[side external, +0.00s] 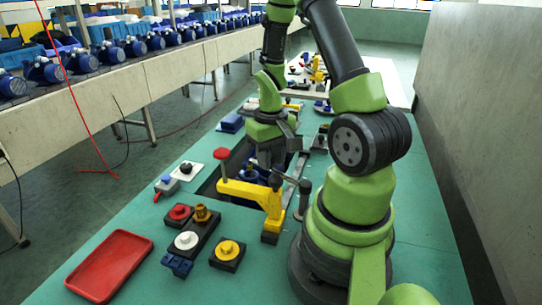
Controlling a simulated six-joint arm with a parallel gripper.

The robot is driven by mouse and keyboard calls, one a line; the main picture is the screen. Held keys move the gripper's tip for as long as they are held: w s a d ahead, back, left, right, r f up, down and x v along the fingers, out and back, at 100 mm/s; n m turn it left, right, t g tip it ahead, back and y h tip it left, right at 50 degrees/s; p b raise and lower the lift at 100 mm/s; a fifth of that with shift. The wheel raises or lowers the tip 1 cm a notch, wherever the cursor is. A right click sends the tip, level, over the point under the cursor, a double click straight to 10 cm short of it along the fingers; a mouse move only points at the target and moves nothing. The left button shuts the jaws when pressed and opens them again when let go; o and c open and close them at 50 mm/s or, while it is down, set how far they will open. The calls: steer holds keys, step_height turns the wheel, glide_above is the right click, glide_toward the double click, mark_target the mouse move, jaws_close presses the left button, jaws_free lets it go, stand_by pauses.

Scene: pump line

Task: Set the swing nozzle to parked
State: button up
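I take the swing nozzle to be the yellow arm (248,191) in the middle of the bench. No parked marking is legible.
A grey lever (297,186) stands right of the yellow arm, close to my arm. In front are dark blocks with red, white and yellow knobs (228,248) and a red tray (110,267). A blue-red switch (166,185) is at left. Blue pumps (83,61) line a conveyor.

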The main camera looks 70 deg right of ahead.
jaws_close()
steer(key=shift+d, duration=0.2)
steer(key=s+d+m, duration=0.5)
steer(key=s+m, duration=0.3)
steer(key=m, duration=0.5)
steer(key=shift+s+d+m, duration=0.3)
steer(key=shift+s+m, duration=0.1)
steer(key=o, duration=0.7)
jaws_free()
steer(key=shift+o, duration=0.2)
steer(key=shift+r, duration=0.15)
